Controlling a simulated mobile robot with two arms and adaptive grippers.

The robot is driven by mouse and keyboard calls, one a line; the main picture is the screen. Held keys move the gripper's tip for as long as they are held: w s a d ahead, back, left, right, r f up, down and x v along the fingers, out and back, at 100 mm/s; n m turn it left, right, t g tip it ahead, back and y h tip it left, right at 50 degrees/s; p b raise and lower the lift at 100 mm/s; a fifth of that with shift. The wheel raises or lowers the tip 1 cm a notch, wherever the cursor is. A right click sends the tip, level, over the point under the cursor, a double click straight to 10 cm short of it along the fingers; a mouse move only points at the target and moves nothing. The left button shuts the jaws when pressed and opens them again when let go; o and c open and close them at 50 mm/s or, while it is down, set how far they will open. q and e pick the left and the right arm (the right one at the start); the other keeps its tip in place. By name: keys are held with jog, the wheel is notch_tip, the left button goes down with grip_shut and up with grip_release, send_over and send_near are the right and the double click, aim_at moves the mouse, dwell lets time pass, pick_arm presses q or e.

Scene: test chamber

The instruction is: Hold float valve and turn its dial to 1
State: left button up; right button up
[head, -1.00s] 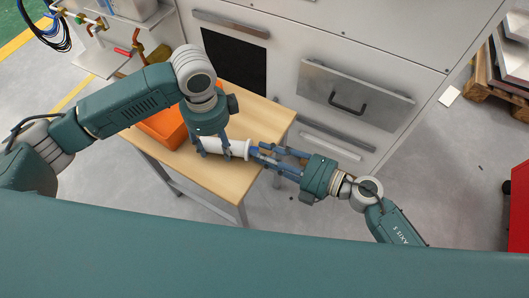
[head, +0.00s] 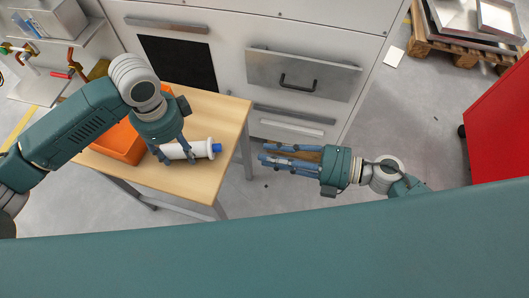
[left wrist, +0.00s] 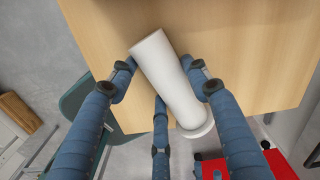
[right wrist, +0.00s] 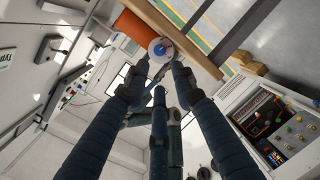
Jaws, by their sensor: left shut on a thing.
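The float valve (head: 198,149) is a white cylinder with a flange and a blue dial (head: 217,148) on its right end. It lies roughly level just over the wooden table. My left gripper (head: 174,156) is shut around its white body. In the left wrist view the white body (left wrist: 165,70) sits between the fingers, and the dial is hidden. My right gripper (head: 264,158) is open and empty, right of the dial with a clear gap. In the right wrist view the dial (right wrist: 160,49) faces me beyond the spread fingers. I cannot read any dial mark.
The wooden table (head: 225,112) carries an orange bin (head: 122,144) behind my left arm. A grey cabinet with a drawer (head: 303,75) stands behind. A red cabinet (head: 500,130) is at the right. Open floor lies around my right gripper.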

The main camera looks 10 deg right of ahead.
aim_at(228, 153)
jog(key=shift+a, duration=0.1)
jog(key=w+f+m+g+y, duration=0.2)
jog(key=w+m+g+y, duration=0.15)
jog(key=m, duration=0.35)
jog(key=shift+m+g, duration=0.3)
jog(key=shift+g, duration=0.35)
jog(key=a, duration=0.3)
jog(key=w+a, duration=0.1)
jog(key=a, duration=0.7)
jog(key=shift+w+a, duration=0.15)
jog(key=shift+w, duration=0.2)
grip_shut()
